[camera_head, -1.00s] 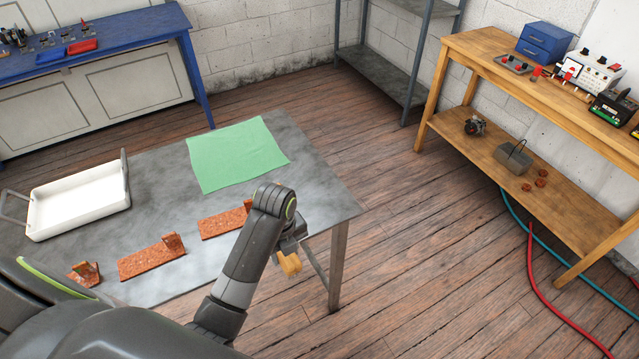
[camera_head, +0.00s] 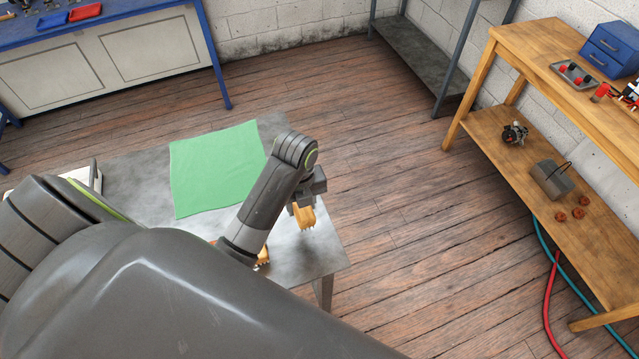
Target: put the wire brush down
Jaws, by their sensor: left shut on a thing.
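My left gripper (camera_head: 305,198) is above the right part of the grey metal table (camera_head: 325,262), pointing down. My own arm hides much of the table. My right gripper is not in view.
A green cloth (camera_head: 215,165) lies flat on the table. A small orange-yellow piece (camera_head: 262,257) shows beside my arm. A wooden bench (camera_head: 540,180) stands at right, a blue bench (camera_head: 130,22) at upper left. The table's right end looks bare.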

